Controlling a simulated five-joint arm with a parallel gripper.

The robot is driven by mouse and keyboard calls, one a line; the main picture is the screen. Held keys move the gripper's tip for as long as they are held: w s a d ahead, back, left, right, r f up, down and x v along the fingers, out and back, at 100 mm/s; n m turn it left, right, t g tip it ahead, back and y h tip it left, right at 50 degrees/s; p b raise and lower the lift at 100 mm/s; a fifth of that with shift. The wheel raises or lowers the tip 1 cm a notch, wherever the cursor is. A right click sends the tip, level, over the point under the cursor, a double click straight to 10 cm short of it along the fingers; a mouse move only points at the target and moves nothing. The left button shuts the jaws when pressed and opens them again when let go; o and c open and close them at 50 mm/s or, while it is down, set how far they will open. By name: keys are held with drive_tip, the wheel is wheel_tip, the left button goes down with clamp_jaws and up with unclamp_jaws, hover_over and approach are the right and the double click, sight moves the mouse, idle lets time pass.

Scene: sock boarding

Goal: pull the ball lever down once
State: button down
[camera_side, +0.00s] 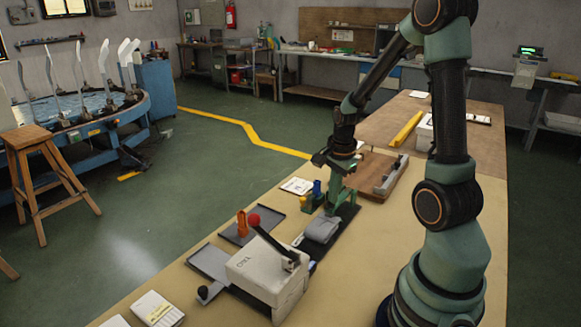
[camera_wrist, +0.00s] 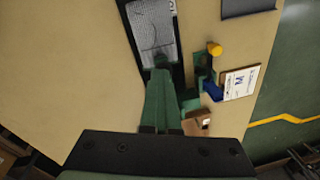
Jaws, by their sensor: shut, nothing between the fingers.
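The ball lever is a black arm with a red ball (camera_side: 254,220) at its tip, on a white box (camera_side: 262,275) in the side view. The arm slopes up and left from the box, with the ball raised. My gripper (camera_side: 334,205) is pointing down behind the box, up and right of the ball and well apart from it. In the wrist view its green fingers (camera_wrist: 160,75) are together and empty, near a grey pad (camera_wrist: 152,28) on a black strip. The red ball is out of the wrist view.
A small stand with a blue part (camera_side: 317,188) and a yellow part (camera_side: 304,203) is close to my gripper.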

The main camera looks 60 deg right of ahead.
drive_tip(key=shift+s+a+f, duration=0.1)
drive_tip(key=shift+a+f, duration=0.3)
drive_tip(key=shift+f, duration=0.4)
drive_tip(key=shift+a+f, duration=0.4)
drive_tip(key=shift+f, duration=0.35)
drive_tip(key=d+r, duration=0.3)
drive_tip(key=r, duration=0.3)
wheel_tip(320, 180, up, 7)
hover_over(329, 220)
drive_tip(key=s+a, duration=0.2)
drive_tip(key=a, duration=0.2)
drive_tip(key=shift+s+a+r, duration=0.1)
